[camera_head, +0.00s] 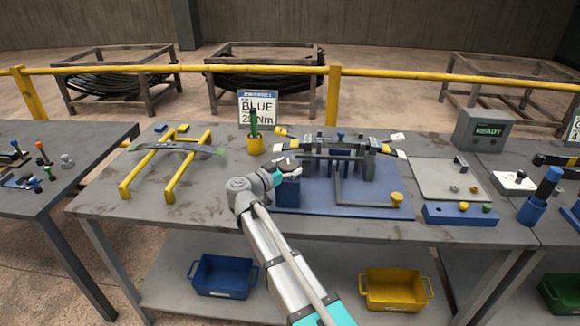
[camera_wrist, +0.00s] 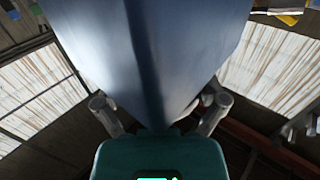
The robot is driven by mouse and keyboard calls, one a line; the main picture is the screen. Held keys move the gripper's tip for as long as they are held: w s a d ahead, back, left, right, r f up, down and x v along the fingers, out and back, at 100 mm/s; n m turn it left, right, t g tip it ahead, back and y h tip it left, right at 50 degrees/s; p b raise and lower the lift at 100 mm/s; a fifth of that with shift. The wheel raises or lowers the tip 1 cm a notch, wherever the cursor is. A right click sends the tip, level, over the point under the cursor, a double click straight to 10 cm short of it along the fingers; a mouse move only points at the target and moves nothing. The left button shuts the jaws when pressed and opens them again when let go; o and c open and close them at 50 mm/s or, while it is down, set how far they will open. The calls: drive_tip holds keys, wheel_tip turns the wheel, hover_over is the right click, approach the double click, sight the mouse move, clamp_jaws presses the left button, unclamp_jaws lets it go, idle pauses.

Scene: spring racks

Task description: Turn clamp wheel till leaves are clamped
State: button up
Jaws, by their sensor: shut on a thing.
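The clamp fixture has a blue base plate (camera_head: 345,200), with dark upright posts around a stack of dark spring leaves (camera_head: 340,152). The leaf ends carry white and yellow tags. My gripper (camera_head: 287,170) is at the left end of the fixture, just above a blue block (camera_head: 288,196). It is shut on the clamp wheel, which is mostly hidden by the gripper. In the wrist view a large blue-grey body (camera_wrist: 150,60) fills the middle, with my gripper's fingers (camera_wrist: 160,110) on either side of it. I cannot tell how tightly the leaves are pressed.
A yellow rack (camera_head: 172,180) holding a leaf stands at the left. A yellow cup (camera_head: 255,145) with a green-handled tool is behind my gripper. A grey tray (camera_head: 450,180) and a READY box (camera_head: 483,130) are at the right.

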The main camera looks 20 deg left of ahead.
drive_tip(key=shift+m+g+h, duration=0.9)
drive_tip(key=shift+m+h, duration=0.2)
drive_tip(key=shift+h, duration=0.3)
drive_tip(key=o, duration=0.8)
drive_tip(key=shift+s, duration=0.1)
drive_tip(key=shift+v, duration=5.95)
